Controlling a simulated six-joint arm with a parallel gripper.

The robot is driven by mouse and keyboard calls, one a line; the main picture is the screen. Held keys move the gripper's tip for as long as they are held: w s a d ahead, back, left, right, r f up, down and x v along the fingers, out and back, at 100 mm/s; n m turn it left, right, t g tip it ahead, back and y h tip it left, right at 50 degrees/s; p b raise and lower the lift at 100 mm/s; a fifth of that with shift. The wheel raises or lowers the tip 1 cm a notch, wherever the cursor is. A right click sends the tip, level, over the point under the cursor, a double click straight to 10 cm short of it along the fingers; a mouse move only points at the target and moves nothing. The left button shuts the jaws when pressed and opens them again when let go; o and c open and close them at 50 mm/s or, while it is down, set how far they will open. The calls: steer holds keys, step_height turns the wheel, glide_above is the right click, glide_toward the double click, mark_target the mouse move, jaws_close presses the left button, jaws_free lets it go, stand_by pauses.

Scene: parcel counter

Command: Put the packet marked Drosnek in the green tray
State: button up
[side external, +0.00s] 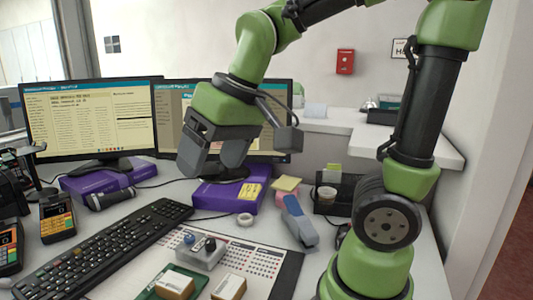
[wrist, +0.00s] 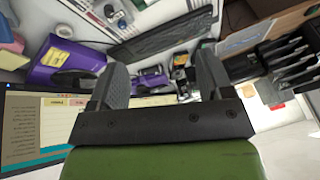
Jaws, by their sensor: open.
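A green tray (side external: 150,294) lies at the bottom edge of the side view, partly cut off. A small brown packet with a white label (side external: 174,284) sits in or on it. A second brown packet with a white label (side external: 229,287) lies just to the right, on the desk mat. The writing on both labels is too small to read, so I cannot tell which is Drosnek. My gripper (side external: 209,172) is open and empty, raised in front of the monitors. Its two fingers also show apart in the wrist view (wrist: 162,72), where I cannot make out the tray.
A keyboard (side external: 105,246) lies left of the packets. A stapler (side external: 299,222), a tape roll (side external: 245,219) and a purple box (side external: 222,198) are farther back. Card terminals (side external: 57,216) stand at left.

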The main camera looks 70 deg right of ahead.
steer(key=s+r+m+t, duration=0.1)
steer(key=s+t, duration=0.1)
steer(key=s, duration=0.6)
steer(key=shift+r+t+y, duration=0.2)
steer(key=shift+t+y, duration=0.1)
steer(key=shift+a, duration=0.1)
stand_by(0.5)
